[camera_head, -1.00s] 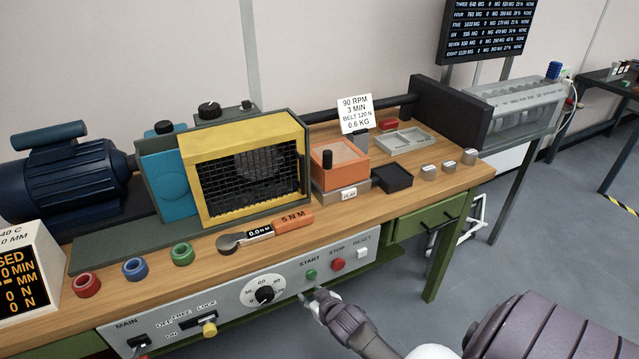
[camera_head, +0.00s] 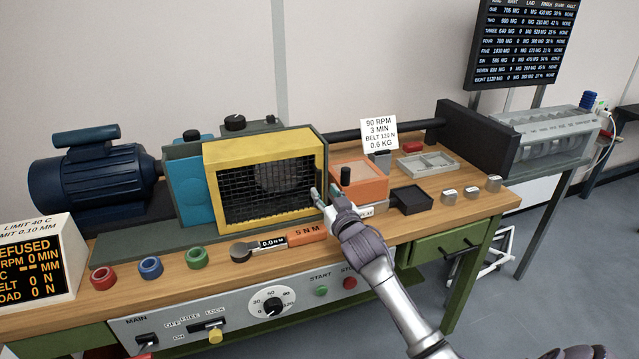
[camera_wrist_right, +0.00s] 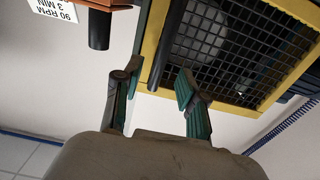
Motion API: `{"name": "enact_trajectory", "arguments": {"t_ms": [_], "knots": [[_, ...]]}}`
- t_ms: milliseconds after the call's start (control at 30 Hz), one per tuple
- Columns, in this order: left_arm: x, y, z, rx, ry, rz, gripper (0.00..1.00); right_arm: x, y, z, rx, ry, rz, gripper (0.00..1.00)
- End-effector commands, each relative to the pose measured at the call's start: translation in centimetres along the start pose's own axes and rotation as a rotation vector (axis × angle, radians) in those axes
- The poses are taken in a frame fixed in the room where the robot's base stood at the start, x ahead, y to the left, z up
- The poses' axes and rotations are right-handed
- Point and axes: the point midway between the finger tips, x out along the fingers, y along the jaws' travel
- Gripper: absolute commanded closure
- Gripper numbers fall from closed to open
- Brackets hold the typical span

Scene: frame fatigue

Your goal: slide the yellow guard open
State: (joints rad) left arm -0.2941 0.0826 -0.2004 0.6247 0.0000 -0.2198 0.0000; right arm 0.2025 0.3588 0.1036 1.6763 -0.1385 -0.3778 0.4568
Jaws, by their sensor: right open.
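The yellow guard (camera_head: 258,146), a yellow frame with dark wire mesh, stands upright at the front of the machine. My right gripper (camera_head: 325,192) is open at the guard's lower right edge. In the right wrist view the yellow frame (camera_wrist_right: 284,9) and its mesh fill the upper right. There a dark bar (camera_wrist_right: 168,45) runs along the frame's edge and reaches between the two open fingers (camera_wrist_right: 155,85). I cannot tell whether either finger touches it. My left gripper is not in view.
An orange box (camera_head: 362,180) with a dark knob stands just right of my right gripper. A torque wrench (camera_head: 275,242) lies on the bench in front of the guard. Red, blue and green rings (camera_head: 197,257) sit at the left. A display (camera_head: 30,262) reads REFUSED.

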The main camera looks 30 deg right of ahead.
Motion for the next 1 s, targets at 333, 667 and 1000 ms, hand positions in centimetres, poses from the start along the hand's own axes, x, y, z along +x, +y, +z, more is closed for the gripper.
{"name": "enact_trajectory", "arguments": {"t_ms": [333,667,1000], "knots": [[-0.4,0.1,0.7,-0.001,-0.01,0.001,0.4,4.7,0.0,0.0,0.0,0.0,0.0,0.59],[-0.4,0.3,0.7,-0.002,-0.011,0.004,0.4,5.0,0.0,0.1,-0.001,0.0,-0.001,0.59],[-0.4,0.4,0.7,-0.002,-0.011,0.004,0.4,5.0,0.0,0.1,-0.001,0.0,-0.001,1.0]]}}
